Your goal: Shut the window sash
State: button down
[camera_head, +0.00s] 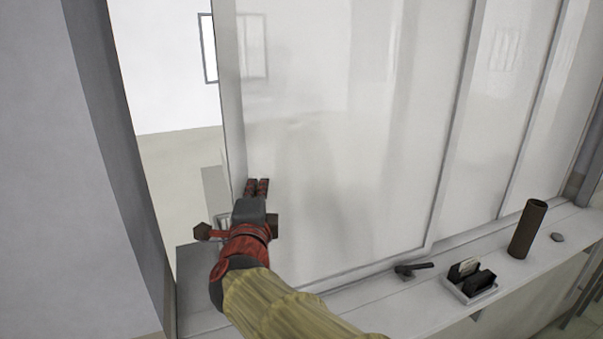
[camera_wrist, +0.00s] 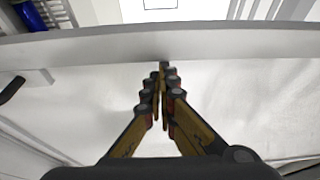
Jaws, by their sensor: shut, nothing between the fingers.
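The window sash (camera_head: 330,120) is a large glazed panel with a pale frame. Its left edge stile (camera_head: 229,90) stands apart from the grey jamb (camera_head: 125,160), so a gap is open at the left. My gripper (camera_head: 257,183) is shut and empty, in front of the sash close to its left stile. In the wrist view my fingertips (camera_wrist: 162,68) meet at the pale frame bar (camera_wrist: 100,47), which spans the picture. I cannot tell whether they touch it.
The sill (camera_head: 380,295) holds a dark handle-like piece (camera_head: 412,268), a small tray (camera_head: 470,292) with dark items, a brown cylinder (camera_head: 527,229) and a small grey disc (camera_head: 557,237). More glazed panels stand at the right. A grey wall (camera_head: 50,180) fills the left.

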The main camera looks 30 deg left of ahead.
jog(key=s+a, duration=1.1)
jog(key=s, duration=0.3)
jog(key=shift+s+a+p, duration=0.2)
jog(key=shift+a+p, duration=0.05)
jog(key=shift+p, duration=0.2)
